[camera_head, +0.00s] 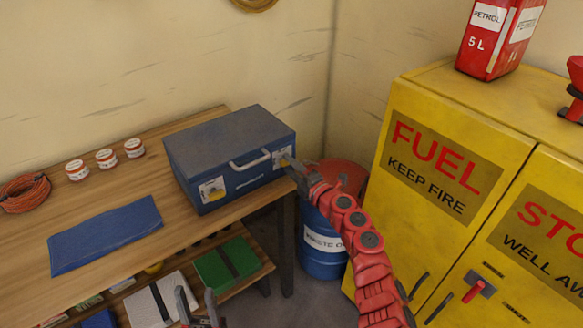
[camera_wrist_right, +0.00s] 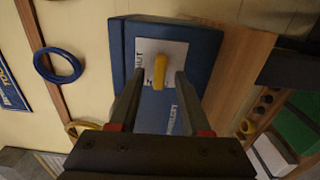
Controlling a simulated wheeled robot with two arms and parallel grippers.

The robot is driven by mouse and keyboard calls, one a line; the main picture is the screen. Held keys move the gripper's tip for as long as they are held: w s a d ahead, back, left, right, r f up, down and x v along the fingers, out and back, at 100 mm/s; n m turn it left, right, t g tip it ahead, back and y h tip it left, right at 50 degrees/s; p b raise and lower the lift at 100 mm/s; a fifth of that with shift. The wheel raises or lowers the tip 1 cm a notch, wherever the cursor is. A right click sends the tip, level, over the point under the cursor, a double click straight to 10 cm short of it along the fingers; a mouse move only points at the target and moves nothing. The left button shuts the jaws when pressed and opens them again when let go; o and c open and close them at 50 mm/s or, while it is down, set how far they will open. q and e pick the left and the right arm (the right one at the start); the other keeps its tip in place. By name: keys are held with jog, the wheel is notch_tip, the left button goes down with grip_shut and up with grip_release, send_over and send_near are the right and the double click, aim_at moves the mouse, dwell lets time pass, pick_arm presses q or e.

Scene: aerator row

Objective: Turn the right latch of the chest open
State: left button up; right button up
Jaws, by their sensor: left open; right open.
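The blue chest (camera_head: 228,150) stands shut on the wooden bench, with a grey handle (camera_head: 250,160) on its front. Its right latch (camera_head: 283,160) has a yellow knob on a white plate. Its left latch (camera_head: 213,191) also has a yellow knob. My right gripper (camera_head: 294,165) is at the right latch. In the right wrist view, the right gripper's (camera_wrist_right: 155,85) open fingers stand on either side of the yellow knob (camera_wrist_right: 160,70), with gaps on both sides. Whether the fingers reach the plate is unclear. My left gripper (camera_head: 196,300) is open and empty at the bottom, below the bench top.
The bench (camera_head: 190,235) holds a blue cloth (camera_head: 105,235), several small tins (camera_head: 106,158) and an orange cable coil (camera_head: 24,192). A blue waste drum (camera_head: 322,245) and a yellow fuel cabinet (camera_head: 400,175) stand right of the bench. A green box (camera_head: 226,264) lies on the lower shelf.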

jog(key=b+v, duration=0.1)
jog(key=v, duration=1.6)
jog(key=shift+s+b, duration=0.2)
jog(key=shift+b, duration=0.2)
jog(key=shift+d, duration=0.15)
